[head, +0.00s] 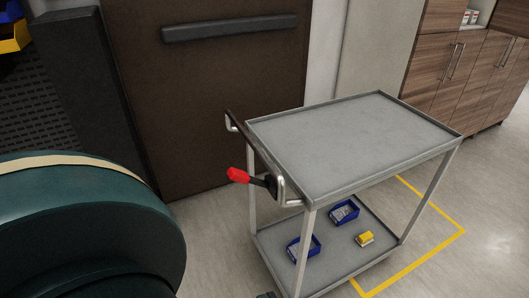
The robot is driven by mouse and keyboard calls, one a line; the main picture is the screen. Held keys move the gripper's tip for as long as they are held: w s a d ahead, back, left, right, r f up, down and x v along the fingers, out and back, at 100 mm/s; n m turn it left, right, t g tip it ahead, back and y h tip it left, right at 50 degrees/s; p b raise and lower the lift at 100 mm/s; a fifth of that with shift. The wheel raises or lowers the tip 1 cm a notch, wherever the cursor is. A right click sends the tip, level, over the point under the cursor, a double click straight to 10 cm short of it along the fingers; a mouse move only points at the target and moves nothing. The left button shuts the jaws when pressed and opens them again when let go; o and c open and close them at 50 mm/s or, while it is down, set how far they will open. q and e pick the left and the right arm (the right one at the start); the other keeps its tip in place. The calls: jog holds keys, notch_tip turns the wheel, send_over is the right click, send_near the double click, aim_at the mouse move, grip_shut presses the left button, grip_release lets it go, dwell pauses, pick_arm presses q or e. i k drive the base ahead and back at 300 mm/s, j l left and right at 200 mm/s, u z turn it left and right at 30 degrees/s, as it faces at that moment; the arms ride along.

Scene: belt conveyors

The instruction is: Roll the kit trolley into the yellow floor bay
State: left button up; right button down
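The kit trolley (345,150) is a grey metal cart with a flat, empty top tray and a lower shelf (345,262). Its bent push handle (257,150) is at the left end, with a red-tipped black lever (238,175) beside it. Two blue bins (344,212) and a small yellow item (364,239) are on the lower shelf. The yellow floor bay (432,254) shows as painted lines at the trolley's right end. The trolley appears to overlap part of the bay, hiding the rest of its outline. Neither of my grippers is in view.
A dark brown panel (210,90) with a black bar stands behind the trolley's handle end. Wooden cabinets (455,75) stand at the back right. Open pale floor (495,215) lies right of the bay. The lower left is blocked close to the camera.

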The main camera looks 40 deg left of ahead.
aim_at(327, 152)
jog(key=j, duration=0.95)
jog(key=k+j, duration=0.1)
jog(key=j, duration=0.8)
jog(key=z, duration=0.05)
